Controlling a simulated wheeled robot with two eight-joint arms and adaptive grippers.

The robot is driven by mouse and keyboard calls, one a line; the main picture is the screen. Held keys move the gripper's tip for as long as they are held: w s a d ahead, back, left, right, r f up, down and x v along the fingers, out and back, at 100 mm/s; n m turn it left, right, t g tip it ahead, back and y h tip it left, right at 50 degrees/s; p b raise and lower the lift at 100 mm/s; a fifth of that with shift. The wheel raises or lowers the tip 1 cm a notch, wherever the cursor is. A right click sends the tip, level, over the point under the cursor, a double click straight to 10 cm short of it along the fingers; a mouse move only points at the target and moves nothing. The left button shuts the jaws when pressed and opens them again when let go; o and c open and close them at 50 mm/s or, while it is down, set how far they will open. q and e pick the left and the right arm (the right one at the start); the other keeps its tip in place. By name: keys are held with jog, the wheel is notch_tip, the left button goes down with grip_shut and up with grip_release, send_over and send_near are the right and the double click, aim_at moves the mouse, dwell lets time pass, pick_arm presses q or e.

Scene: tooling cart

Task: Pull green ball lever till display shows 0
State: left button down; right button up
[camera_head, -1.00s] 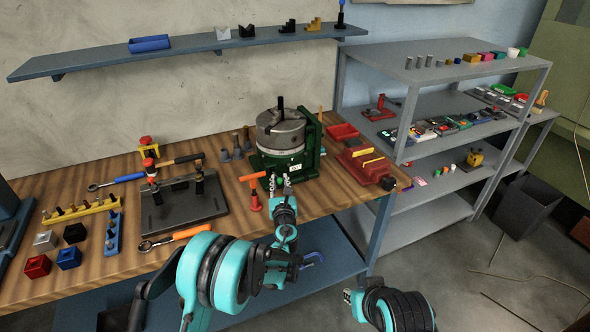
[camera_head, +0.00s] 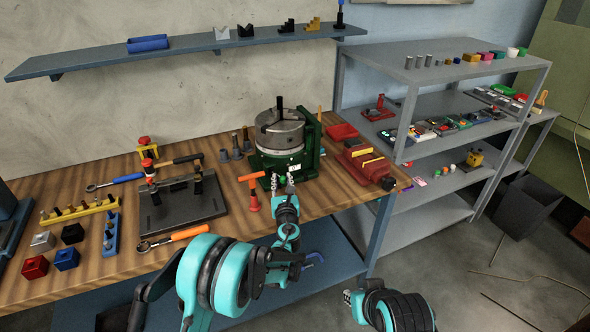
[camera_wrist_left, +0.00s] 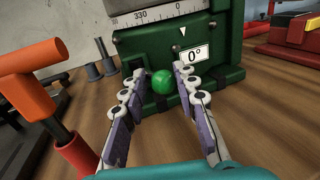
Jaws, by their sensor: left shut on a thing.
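The green ball lever (camera_wrist_left: 162,82) sits low on the front of a dark green rotary fixture (camera_head: 268,161). My left gripper (camera_wrist_left: 160,78) is shut on the ball, one finger on each side. The white display (camera_wrist_left: 194,54) above and right of the ball reads 0°. The silver scale ring (camera_wrist_left: 160,16) above shows 330 and 0. What seems to be my right gripper (camera_head: 348,296) is small at the bottom, and its fingers are unclear.
An orange-red T-handle tool (camera_head: 253,190) stands close left of my left gripper. A red vise (camera_head: 366,166) is to the right of the fixture. A black plate clamp (camera_head: 180,204) and several wrenches lie left. A grey shelf unit (camera_head: 450,75) stands right.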

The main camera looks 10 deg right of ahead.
pick_arm(q)
jog(key=shift+s+a, duration=0.3)
jog(key=shift+a, duration=0.25)
jog(key=shift+s+a+f+b, duration=0.1)
jog(key=shift+s+a+b, duration=0.1)
jog(key=shift+a+b, duration=0.35)
jog(key=shift+a, duration=0.95)
jog(key=shift+s+d+b, duration=0.1)
jog(key=shift+b, duration=0.2)
